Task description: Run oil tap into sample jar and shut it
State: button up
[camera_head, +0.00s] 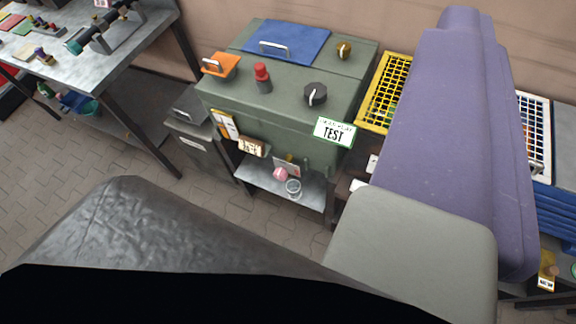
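A green metal cabinet (275,125) stands at the centre on dark legs. Below its front, a small clear jar (293,187) sits on a pale metal shelf (262,184). A round pink thing (280,174) is just left of and above the jar. I cannot tell whether it is part of a tap. A small fitting seems to show under the cabinet front, but it is too small to make out as the oil tap. Oil in the jar cannot be made out. My gripper's fingers are not in view.
The cabinet top carries a red-capped knob (262,77), a black knob (316,94), a brass knob (344,49) and a blue lid (288,42). A workbench (110,62) stands left; yellow (372,95) and white baskets are right. Paved floor lies in front.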

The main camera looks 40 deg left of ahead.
aim_at(281, 174)
jog(key=u, duration=0.8)
